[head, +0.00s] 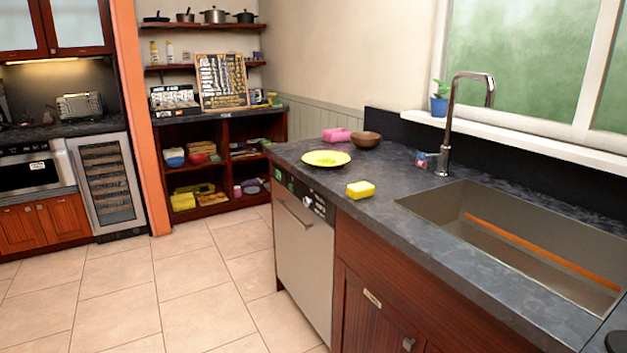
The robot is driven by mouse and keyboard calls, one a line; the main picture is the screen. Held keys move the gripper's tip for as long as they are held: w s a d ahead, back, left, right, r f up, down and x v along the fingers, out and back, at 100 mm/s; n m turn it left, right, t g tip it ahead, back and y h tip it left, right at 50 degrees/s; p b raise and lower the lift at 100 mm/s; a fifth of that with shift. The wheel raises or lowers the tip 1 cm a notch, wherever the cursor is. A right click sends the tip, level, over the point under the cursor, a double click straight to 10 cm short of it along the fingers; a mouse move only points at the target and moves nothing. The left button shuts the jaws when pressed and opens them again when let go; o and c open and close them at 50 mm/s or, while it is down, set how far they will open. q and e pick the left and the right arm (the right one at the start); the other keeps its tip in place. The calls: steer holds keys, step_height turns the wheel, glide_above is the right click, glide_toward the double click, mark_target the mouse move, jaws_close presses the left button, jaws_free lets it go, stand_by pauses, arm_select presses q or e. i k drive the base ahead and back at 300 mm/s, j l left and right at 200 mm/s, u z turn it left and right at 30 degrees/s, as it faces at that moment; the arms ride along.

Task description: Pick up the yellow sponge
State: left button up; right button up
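The yellow sponge (360,190) is a small block lying flat on the dark stone counter (400,210). It sits near the counter's front edge, above the right side of the dishwasher, to the left of the sink. Nothing touches it and it is fully visible. Neither of my grippers shows in the head view.
A yellow plate (326,158), a pink item (337,135) and a brown bowl (366,140) stand behind the sponge. The sink (520,240) with a tall faucet (452,120) is at right. The dishwasher (303,255) is closed. The tiled floor (180,290) at left is clear.

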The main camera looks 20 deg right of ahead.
mark_target(359, 190)
steer(key=i+j+z, duration=0.15)
steer(key=i, duration=0.5)
steer(key=i+j+z, duration=0.15)
steer(key=i, duration=0.55)
steer(key=i+j+z, duration=0.1)
steer(key=i+z, duration=0.25)
steer(key=i+j+z, duration=0.1)
steer(key=z, duration=0.25)
steer(key=i+j+z, duration=0.35)
steer(key=k+l, duration=0.1)
